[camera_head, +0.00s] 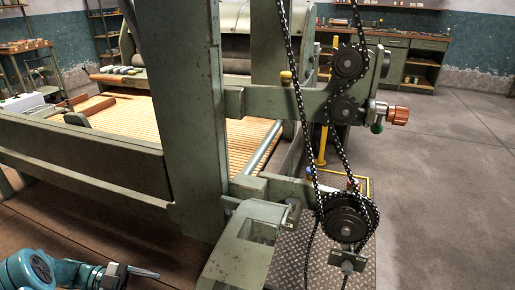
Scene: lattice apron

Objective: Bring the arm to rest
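My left arm, teal and grey, comes in at the bottom left corner. Its gripper (140,272) points right, over the brown floor in front of the green machine frame (185,110). The fingers show edge-on as one narrow dark shape, so I cannot tell whether they are apart. I see nothing held in them. My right gripper is not in view.
Black chains run over sprockets (345,222) on the machine's right side, by an orange-red knob (398,115). A slatted wooden bed (180,130) lies behind the front beam (80,155). Open grey floor (445,170) is at right, with a workbench (405,60) behind.

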